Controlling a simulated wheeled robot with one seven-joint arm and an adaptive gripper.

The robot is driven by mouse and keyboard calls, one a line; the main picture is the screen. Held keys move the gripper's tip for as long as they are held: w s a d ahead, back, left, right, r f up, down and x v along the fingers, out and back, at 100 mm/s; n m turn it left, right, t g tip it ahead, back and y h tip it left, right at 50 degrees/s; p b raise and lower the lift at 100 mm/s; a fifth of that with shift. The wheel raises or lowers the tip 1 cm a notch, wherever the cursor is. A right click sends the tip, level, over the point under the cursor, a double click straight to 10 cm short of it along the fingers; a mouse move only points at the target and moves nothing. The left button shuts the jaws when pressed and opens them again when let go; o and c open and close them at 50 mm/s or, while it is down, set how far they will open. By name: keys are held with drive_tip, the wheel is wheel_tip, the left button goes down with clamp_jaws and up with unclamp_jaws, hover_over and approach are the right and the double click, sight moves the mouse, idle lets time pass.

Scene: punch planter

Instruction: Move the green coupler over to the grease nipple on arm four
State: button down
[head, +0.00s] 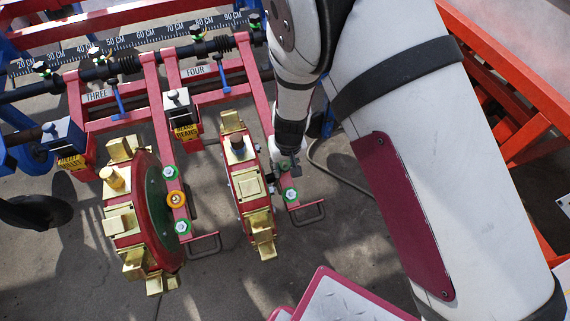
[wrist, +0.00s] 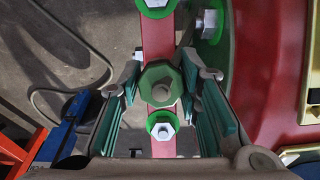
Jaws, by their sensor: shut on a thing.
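The green coupler (wrist: 152,77) is a green, faceted piece with a grey centre. It sits between the teal-padded fingers of my gripper (wrist: 160,84) in the wrist view, and the gripper is shut on it. Behind it runs the red bar of arm four (wrist: 161,147); I cannot tell whether the coupler touches it. In the head view my gripper (head: 287,163) is over the lower part of arm four (head: 305,216), right of its punch wheel (head: 241,180). I cannot make out the grease nipple; the coupler or gripper may hide it.
A bolt with a green washer (wrist: 163,127) is on the bar near the coupler, and another (wrist: 155,4) is at the top edge. The punch wheel is close on the right in the wrist view. A hose (head: 345,181) lies on the floor. Arm three's wheel (head: 150,205) stands left.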

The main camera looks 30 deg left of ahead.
sight(287, 166)
drive_tip(key=shift+w+a+f+b, duration=0.2)
drive_tip(key=shift+f+b, duration=0.15)
drive_tip(key=shift+f, duration=0.3)
drive_tip(key=c, duration=1.1)
unclamp_jaws()
drive_tip(key=r, duration=0.4)
drive_tip(key=d+r, duration=0.1)
drive_tip(key=r, duration=0.3)
drive_tip(key=s+r, duration=0.1)
drive_tip(key=r, duration=0.3)
drive_tip(key=shift+d, duration=0.2)
